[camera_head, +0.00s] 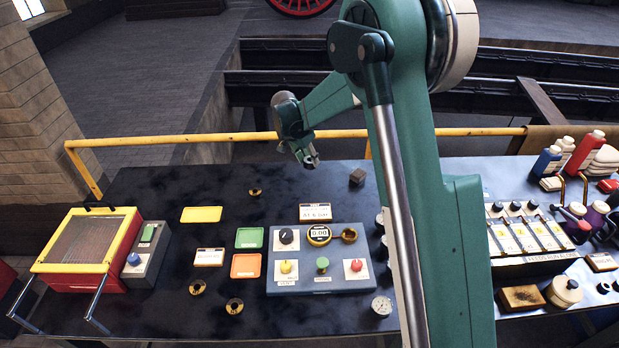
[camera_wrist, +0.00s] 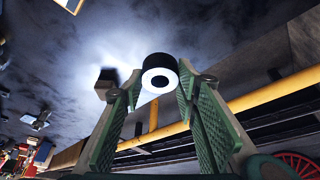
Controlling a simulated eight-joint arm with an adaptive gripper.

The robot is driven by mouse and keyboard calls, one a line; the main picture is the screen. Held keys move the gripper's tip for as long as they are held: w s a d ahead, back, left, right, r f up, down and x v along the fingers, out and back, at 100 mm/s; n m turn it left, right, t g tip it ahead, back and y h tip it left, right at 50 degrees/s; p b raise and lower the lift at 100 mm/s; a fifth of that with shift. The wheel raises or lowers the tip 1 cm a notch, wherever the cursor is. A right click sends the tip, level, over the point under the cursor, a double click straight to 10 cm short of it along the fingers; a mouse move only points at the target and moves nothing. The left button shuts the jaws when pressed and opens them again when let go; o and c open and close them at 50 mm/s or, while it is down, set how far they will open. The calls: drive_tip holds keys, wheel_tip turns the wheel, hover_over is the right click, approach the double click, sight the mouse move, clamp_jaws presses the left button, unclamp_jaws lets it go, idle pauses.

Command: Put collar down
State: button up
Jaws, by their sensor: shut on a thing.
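My gripper (camera_head: 311,161) hangs above the back of the dark bench (camera_head: 130,205). In the wrist view, my gripper (camera_wrist: 152,92) is shut on a collar (camera_wrist: 159,77), a short dark ring with a pale face and a round hole. The collar sits between the fingertips, with the bench surface behind it. In the head view the held collar is too small to make out clearly. Similar brass-and-black rings lie on the bench: one at the back (camera_head: 255,191) and two nearer the front (camera_head: 197,287), (camera_head: 234,306).
A small dark block (camera_head: 357,176) lies right of my gripper. Yellow (camera_head: 201,214), green (camera_head: 249,238) and orange (camera_head: 246,266) pads lie mid-bench. A grey control panel (camera_head: 320,285) and red-yellow box (camera_head: 88,245) stand nearer the front. A yellow rail (camera_head: 200,138) runs behind.

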drive_tip(key=shift+f, duration=2.4)
drive_tip(key=shift+f, duration=1.85)
drive_tip(key=shift+f+b, duration=0.15)
drive_tip(key=shift+b, duration=0.2)
drive_tip(key=o, duration=1.1)
drive_tip(key=shift+o, duration=0.2)
drive_tip(key=shift+r, duration=0.2)
drive_tip(key=v, duration=1.2)
drive_tip(key=shift+p, duration=0.4)
drive_tip(key=shift+d, duration=0.1)
